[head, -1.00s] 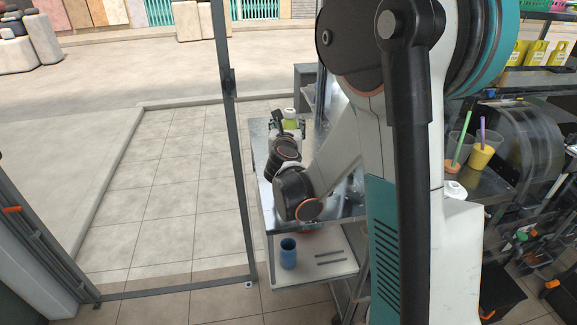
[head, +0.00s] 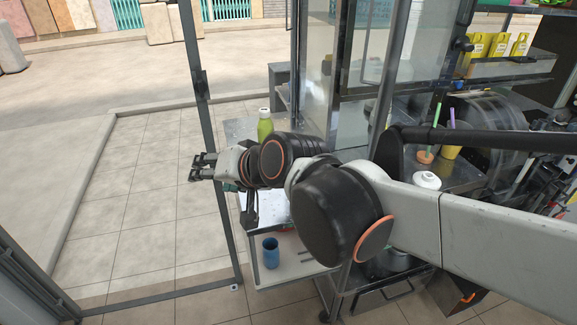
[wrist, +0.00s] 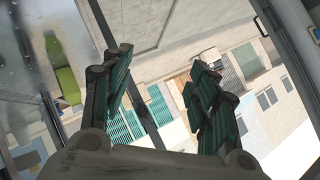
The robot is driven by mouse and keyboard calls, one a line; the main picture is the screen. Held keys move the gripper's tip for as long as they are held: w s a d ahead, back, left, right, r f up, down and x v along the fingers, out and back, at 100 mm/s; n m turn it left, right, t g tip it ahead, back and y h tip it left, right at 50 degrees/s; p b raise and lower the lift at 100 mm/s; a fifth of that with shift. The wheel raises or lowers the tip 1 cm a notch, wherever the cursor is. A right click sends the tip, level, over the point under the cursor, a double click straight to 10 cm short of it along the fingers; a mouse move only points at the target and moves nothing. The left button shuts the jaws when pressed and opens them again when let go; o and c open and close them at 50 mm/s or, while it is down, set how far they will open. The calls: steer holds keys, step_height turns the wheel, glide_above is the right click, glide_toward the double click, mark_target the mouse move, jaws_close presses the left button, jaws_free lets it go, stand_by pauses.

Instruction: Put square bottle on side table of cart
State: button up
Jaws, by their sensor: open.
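The square bottle (head: 265,124), green with a white cap, stands upright on the steel side table (head: 238,128) of the cart, near its far end. Its lower part is hidden behind my arm. A green bottle also shows at the left of the wrist view (wrist: 64,72), outside the fingers. My gripper (head: 198,167) is open and empty, left of the side table and apart from the bottle, pointing left. In the wrist view its fingers (wrist: 168,68) are spread with only the distant street between them.
A blue cup (head: 271,252) stands on the lower white shelf (head: 295,268). A dark upright post (head: 207,110) stands close to my gripper. The cart's glass panels (head: 340,75) rise behind the table. Tiled floor (head: 150,190) lies clear at left.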

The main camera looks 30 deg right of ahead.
steer(key=s+d+f+n+g+h, duration=0.1)
steer(key=s+d+f+n+g, duration=0.1)
steer(key=s, duration=0.4)
steer(key=s+d+f+n+g+h, duration=0.2)
steer(key=s+d+f+n, duration=0.1)
steer(key=s+f, duration=0.1)
steer(key=shift+s+f+n, duration=0.15)
steer(key=shift+s+n, duration=0.25)
steer(key=shift+s, duration=0.45)
